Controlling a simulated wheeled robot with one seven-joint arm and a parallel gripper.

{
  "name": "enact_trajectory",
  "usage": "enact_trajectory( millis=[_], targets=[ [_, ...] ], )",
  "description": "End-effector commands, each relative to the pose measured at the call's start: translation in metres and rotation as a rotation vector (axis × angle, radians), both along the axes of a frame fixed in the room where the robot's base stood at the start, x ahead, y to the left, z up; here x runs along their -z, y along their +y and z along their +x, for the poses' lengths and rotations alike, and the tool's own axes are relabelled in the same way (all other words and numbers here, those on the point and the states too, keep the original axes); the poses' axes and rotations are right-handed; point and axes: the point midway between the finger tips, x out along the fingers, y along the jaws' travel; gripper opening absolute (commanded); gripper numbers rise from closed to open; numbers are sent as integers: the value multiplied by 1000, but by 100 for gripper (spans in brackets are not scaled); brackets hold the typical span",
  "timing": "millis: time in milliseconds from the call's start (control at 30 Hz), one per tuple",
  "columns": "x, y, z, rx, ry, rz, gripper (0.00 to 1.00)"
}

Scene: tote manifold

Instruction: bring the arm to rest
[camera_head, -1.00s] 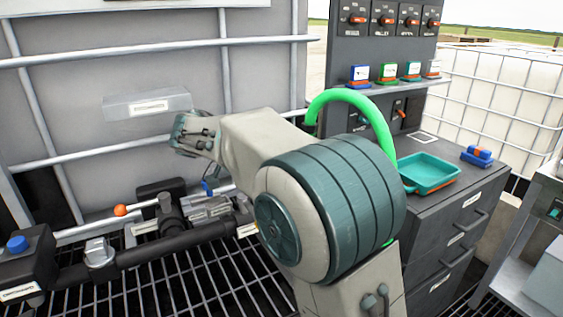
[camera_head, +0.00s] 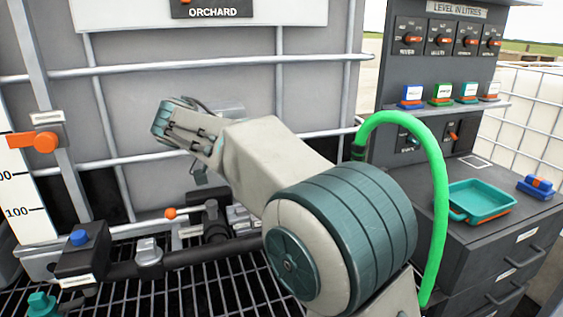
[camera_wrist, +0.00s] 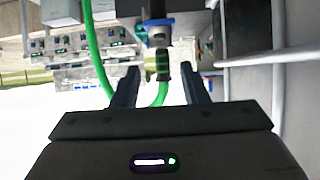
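My arm (camera_head: 270,180) reaches up and left across the head view, in front of the grey tote. In the wrist view my gripper (camera_wrist: 160,92) shows two dark fingers standing well apart. A green hose with a dark end fitting (camera_wrist: 162,68) appears between and beyond the fingers; I see no finger pressed on it. A blue-ringed port (camera_wrist: 157,28) is just above that fitting in the picture. In the head view the green hose (camera_head: 437,180) arches right of my arm; its lower end is out of sight.
A dark console (camera_head: 445,70) with orange-handled switches stands at the right, with a teal tray (camera_head: 482,202) and a blue block (camera_head: 535,186) on its cabinet. A black pipe (camera_head: 190,258) with valves lies low at the left over a grating.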

Motion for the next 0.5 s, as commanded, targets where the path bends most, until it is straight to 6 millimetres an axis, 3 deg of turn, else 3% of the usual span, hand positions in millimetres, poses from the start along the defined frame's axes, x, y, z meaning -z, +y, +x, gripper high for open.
enact_trajectory(
  millis=[200, 367, 500],
  targets=[
    [-2, -13, -3, -26, 62, 16, 40],
    [0, -59, -23, -150, 302, 101, 40],
    [14, -98, -57, -336, 536, 223, 40]
  ],
)
